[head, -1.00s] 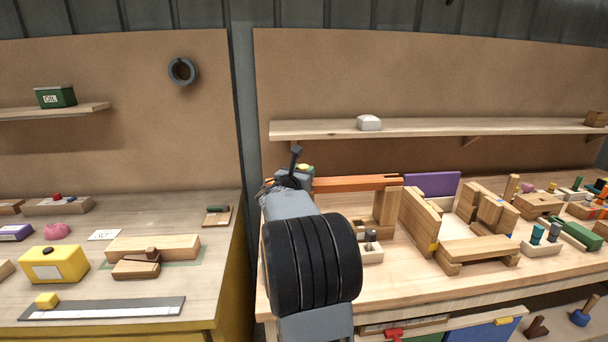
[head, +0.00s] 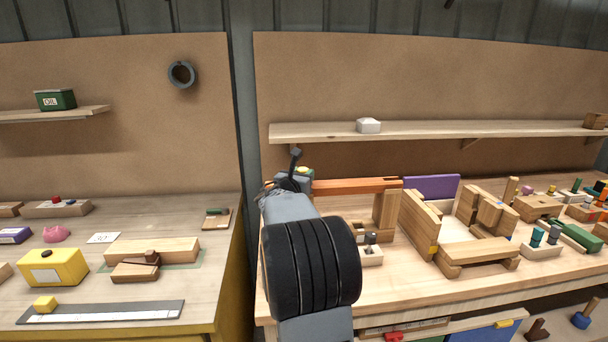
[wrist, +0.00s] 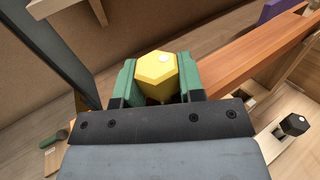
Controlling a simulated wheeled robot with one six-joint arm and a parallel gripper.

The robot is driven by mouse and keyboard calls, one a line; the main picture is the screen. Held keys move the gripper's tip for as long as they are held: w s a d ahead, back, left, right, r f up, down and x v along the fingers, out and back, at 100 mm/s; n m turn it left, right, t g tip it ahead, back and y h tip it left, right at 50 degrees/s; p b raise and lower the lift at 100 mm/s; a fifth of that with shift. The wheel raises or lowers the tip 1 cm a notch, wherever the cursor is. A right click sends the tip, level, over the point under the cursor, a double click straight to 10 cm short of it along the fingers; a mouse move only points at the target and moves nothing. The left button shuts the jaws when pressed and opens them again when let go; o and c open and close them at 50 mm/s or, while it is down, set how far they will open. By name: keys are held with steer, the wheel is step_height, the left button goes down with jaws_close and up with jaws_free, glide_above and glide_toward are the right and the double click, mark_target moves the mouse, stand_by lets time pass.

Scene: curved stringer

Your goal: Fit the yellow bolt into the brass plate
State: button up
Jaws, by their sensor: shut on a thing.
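The yellow bolt (wrist: 157,72) has a hexagonal head with a pale spot on top. It sits between the two green fingers of my gripper (wrist: 156,82), which is shut on it. In the head view the yellow bolt (head: 303,169) is a small patch at the end of my arm, by the left end of an orange beam (head: 350,186). The bolt's shank is hidden beneath its head. I cannot make out the brass plate in either view, so I cannot tell whether the bolt touches it.
The orange beam (wrist: 255,55) runs close to the right of my gripper, resting on a wooden post (head: 386,210). A small pale block with dark-topped pegs (head: 370,257) stands below it. A purple panel (head: 432,187) and wooden boards stand further right.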

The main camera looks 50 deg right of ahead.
steer(key=shift+w+r+p, duration=0.1)
steer(key=shift+r+p, duration=0.15)
steer(key=shift+p, duration=0.2)
steer(key=shift+r+p, duration=1.3)
steer(key=shift+r, duration=0.7)
steer(key=shift+b, duration=0.55)
stand_by(0.4)
steer(key=shift+f+b, duration=2.15)
steer(key=shift+f, duration=0.1)
steer(key=shift+f, duration=0.15)
